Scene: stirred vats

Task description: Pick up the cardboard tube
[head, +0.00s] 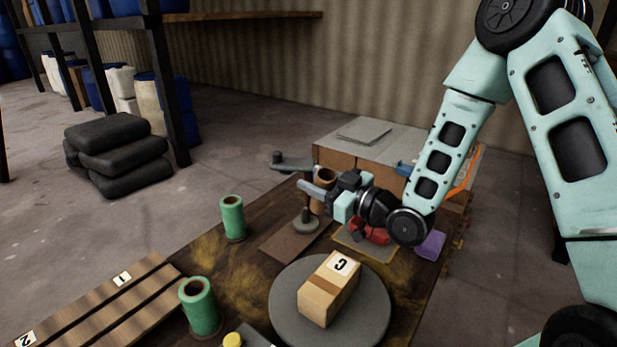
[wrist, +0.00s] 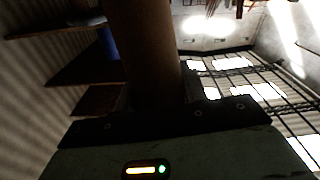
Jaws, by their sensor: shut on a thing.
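The cardboard tube (head: 325,178) is a brown cylinder at the far part of the table in the head view, partly hidden by my gripper. My gripper (head: 322,191) reaches in from the right and is shut on the tube. In the wrist view, the tube (wrist: 146,50) rises from between the jaws (wrist: 155,105) and fills the upper middle. Its lower end is hard to make out.
A dark post on a base (head: 304,222) stands just below the gripper. A box marked C (head: 330,290) sits on a round grey turntable (head: 372,315). Red (head: 368,230) and purple (head: 430,245) items lie right.

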